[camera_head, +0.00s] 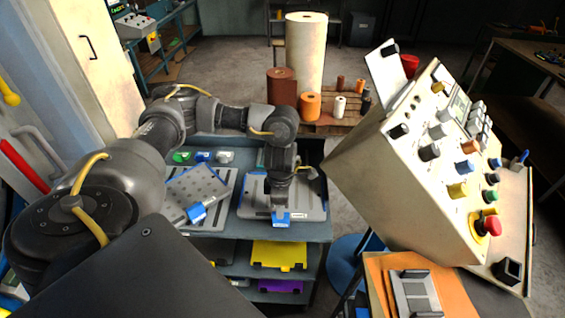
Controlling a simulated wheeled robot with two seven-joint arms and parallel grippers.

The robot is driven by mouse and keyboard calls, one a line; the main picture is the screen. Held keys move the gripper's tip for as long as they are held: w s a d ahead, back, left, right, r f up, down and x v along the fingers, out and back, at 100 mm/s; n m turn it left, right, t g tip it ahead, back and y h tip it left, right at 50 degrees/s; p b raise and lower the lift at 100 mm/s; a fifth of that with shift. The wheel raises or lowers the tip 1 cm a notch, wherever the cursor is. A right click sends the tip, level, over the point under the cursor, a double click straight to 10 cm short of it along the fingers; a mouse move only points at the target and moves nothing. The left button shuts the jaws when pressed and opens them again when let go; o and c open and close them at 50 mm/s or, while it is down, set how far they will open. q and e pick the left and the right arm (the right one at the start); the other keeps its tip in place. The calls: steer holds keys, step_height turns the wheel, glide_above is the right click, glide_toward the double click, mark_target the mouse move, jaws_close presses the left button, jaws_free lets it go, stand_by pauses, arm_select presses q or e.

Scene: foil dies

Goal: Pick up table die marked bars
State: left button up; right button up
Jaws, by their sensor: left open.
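My left arm reaches over a blue-grey cart, and its open gripper (281,204) points down at the front edge of a grey die plate (312,211) with a blue handle (281,219). The gripper hides part of this plate, and I cannot tell whether its fingers are around the handle or just above it. I cannot read this plate's mark. To its left, a grey plate with dark dots (188,190) lies askew and also has a blue handle (196,212). My right gripper is not in view.
Small green, blue and white pieces sit at the cart's (240,242) back. Yellow (279,254) and purple items lie on lower shelves. A tilted control panel (425,160) stands close on the right. A grey plate with dark bars (414,295) lies on an orange sheet at lower right.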

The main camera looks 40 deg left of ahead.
arm_select(q)
steer(key=shift+w+a+f, duration=0.1)
steer(key=shift+f, duration=3.85)
jaws_close()
steer(key=shift+w+r, duration=0.1)
